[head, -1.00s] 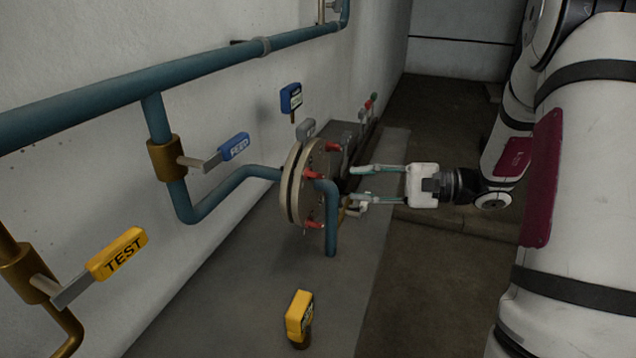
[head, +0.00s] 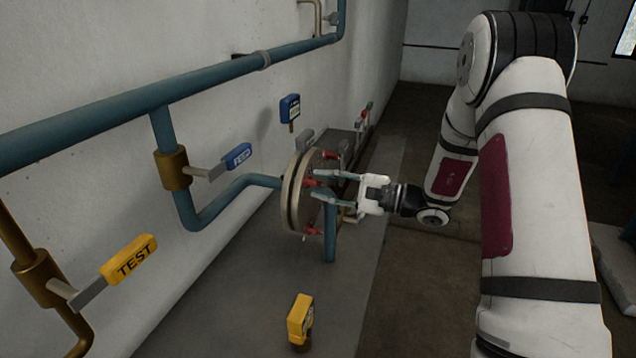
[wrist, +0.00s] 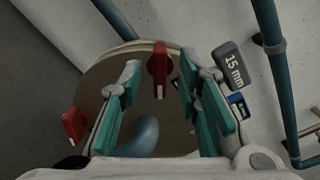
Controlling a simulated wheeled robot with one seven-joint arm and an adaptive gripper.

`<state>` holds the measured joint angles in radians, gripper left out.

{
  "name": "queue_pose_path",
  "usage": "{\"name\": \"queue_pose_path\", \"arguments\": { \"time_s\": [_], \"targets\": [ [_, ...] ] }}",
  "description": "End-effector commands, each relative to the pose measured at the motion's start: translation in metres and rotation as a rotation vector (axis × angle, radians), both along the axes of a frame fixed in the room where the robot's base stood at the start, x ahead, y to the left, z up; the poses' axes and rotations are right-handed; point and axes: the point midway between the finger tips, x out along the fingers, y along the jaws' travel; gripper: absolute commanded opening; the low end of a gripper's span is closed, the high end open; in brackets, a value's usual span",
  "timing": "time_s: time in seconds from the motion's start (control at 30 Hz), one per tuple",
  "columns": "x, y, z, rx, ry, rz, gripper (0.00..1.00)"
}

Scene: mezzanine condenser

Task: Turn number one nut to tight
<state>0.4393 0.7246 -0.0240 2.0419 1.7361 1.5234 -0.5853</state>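A round beige flange (head: 297,205) stands upright beside the wall, with a blue pipe (head: 330,238) bending down from its face. Three red nuts show on it in the head view: upper (head: 330,154), middle (head: 311,183) and lower (head: 313,231). I cannot read any number on them. My gripper (head: 318,186) is open at the flange face, its fingertips above and below the middle nut. In the wrist view, one red nut (wrist: 160,65) lies between the open fingers (wrist: 163,88), apart from both. Another red nut (wrist: 75,123) sits outside the left finger.
A grey "15 mm" tag (wrist: 232,68) and a blue tag (wrist: 238,104) are close to the right finger. A blue FEED handle (head: 238,156), yellow TEST handle (head: 129,259) and yellow tagged post (head: 300,318) stand left and in front. Floor to the right is open.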

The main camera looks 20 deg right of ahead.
Motion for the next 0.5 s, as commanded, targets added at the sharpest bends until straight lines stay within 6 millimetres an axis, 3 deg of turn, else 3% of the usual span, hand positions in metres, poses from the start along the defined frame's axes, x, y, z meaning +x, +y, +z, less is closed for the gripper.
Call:
{"name": "queue_pose_path", "arguments": {
  "time_s": [0.2, 0.5],
  "targets": [
    [0.011, 0.015, 0.000, 0.000, 0.000, 0.000, 0.31],
    [0.012, 0.017, 0.000, 0.000, 0.000, 0.000, 0.31]
  ]
}}
